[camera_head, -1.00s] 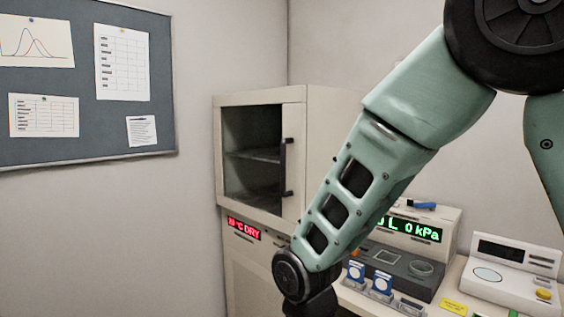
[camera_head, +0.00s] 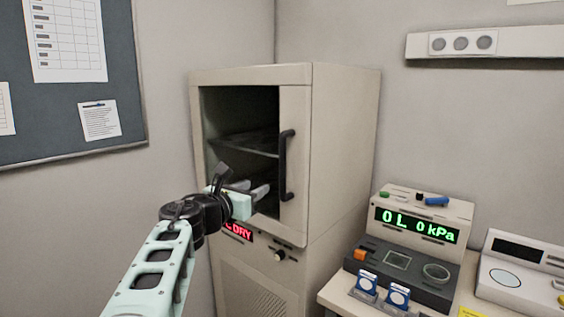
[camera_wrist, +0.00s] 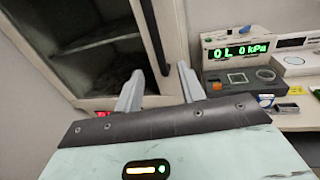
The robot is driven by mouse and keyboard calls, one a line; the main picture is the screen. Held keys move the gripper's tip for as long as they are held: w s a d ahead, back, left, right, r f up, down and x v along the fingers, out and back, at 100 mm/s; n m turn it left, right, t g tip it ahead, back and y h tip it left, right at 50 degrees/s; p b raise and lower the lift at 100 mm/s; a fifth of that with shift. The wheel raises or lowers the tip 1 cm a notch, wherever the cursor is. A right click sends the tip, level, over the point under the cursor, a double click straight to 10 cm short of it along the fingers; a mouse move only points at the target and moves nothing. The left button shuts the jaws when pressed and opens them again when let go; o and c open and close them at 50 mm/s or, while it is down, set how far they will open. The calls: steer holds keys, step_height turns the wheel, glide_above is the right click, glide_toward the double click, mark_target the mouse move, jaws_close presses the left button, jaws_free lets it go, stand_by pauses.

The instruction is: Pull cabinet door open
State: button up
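The cream cabinet (camera_head: 342,150) has a door with a dark window (camera_head: 235,110) and a wide frame on its right side. The door looks shut. A black vertical bar handle (camera_head: 284,165) is on that frame. My gripper (camera_head: 263,189) is in front of the door, just left of the lower handle, with its two grey fingers apart and nothing between them. In the wrist view, the handle (camera_wrist: 150,35) lies ahead, in line with the gap between the fingers (camera_wrist: 160,86). I cannot tell whether any finger touches it.
A red display (camera_head: 238,231) and a knob (camera_head: 280,256) are below the door. A counter at right holds an instrument with a green display (camera_head: 416,224), a dark block (camera_head: 400,272) and a white device (camera_head: 520,278). A notice board (camera_head: 60,80) hangs left.

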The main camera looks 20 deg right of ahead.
mark_target(281, 168)
steer(key=p+x, duration=0.2)
steer(key=x, duration=0.3)
steer(key=p+x, duration=0.1)
steer(key=x, duration=0.4)
steer(key=r+p+x, duration=0.1)
steer(key=p+x, duration=0.1)
steer(key=x, duration=0.3)
steer(key=shift+w+a+p, duration=0.1)
steer(key=shift+w+p, duration=0.25)
steer(key=shift+w, duration=0.3)
steer(key=shift+w+d, duration=0.4)
